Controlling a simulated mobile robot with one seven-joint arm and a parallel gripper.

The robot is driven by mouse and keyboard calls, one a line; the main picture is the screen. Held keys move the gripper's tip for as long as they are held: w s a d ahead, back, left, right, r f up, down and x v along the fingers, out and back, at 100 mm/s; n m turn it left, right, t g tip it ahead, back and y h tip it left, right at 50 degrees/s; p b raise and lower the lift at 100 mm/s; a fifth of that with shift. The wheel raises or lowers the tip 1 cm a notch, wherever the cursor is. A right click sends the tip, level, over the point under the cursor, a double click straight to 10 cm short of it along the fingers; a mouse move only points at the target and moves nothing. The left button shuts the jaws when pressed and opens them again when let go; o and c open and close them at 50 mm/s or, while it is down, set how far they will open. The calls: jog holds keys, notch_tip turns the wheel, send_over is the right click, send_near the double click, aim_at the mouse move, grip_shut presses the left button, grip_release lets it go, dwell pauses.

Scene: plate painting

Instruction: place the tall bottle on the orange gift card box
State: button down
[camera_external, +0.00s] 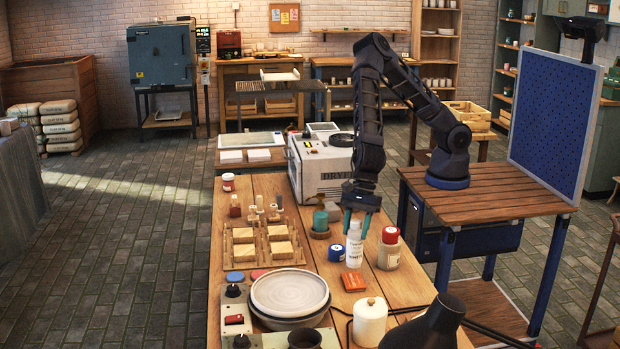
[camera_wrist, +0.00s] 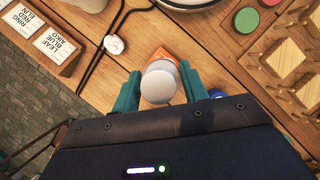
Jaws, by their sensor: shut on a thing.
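The tall bottle (camera_external: 354,249) is white with printed text and stands upright between the fingers of my gripper (camera_external: 357,222). I cannot tell whether its base touches the table. The wrist view shows the round pale top of the bottle (camera_wrist: 158,84) between my teal fingertips (camera_wrist: 158,92), which are shut on it. The orange gift card box (camera_external: 353,282) lies flat on the wooden table, just nearer the external camera than the bottle. In the wrist view the orange box (camera_wrist: 162,53) peeks out beyond the bottle, mostly hidden by it.
A blue-lidded jar (camera_external: 336,254) stands close left of the bottle, a red-capped jar (camera_external: 389,249) to its right. A white lidded jar (camera_external: 370,322) is in front of the box. Stacked bowls (camera_external: 289,294) and a wooden tile rack (camera_external: 233,262) are at left. A black cable runs near the white jar.

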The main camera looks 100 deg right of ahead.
aim_at(355, 243)
jog(key=shift+f, duration=2.7)
jog(key=c, duration=0.8)
grip_release()
jog(key=shift+f, duration=0.1)
jog(key=shift+o, duration=0.2)
jog(key=v, duration=1.2)
jog(key=shift+d, duration=0.1)
